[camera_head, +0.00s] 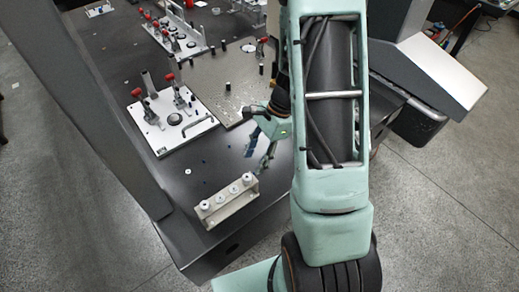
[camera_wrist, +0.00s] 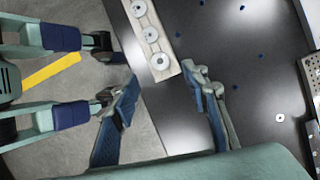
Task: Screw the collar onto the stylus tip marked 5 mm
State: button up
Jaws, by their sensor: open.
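A beige rack (camera_head: 232,208) stands at the table's front edge, with several white round pieces along its top. In the wrist view the rack (camera_wrist: 171,70) enters from the top, and its end piece (camera_wrist: 159,61) lies just beyond my fingertips. I cannot tell whether these pieces are stylus tips; no 5 mm mark is readable. A small white ring, possibly the collar, lies on the dark table (camera_head: 187,171) and also shows in the wrist view (camera_wrist: 279,117). My gripper (camera_head: 256,162) is open and empty beside the rack's right end; its spread fingers show in the wrist view (camera_wrist: 168,88).
A white fixture plate (camera_head: 170,132) with red-knobbed clamps sits behind the rack, beside a plate with black pegs (camera_head: 226,78). Small blue dots mark the table. A grey upright (camera_head: 95,95) stands at left. Dark table between rack and fixture is mostly clear.

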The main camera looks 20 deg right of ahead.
aim_at(247, 176)
jog(key=x, duration=0.7)
jog(key=shift+f, duration=0.15)
jog(key=shift+c, duration=0.3)
grip_shut()
jog(key=shift+f+m+b, duration=0.1)
jog(key=shift+m+b, duration=0.2)
jog(key=shift+m, duration=0.1)
jog(key=shift+m+t+b, duration=0.65)
jog(key=shift+m+t, duration=0.05)
jog(key=shift+m, duration=0.4)
jog(key=shift+w, duration=0.1)
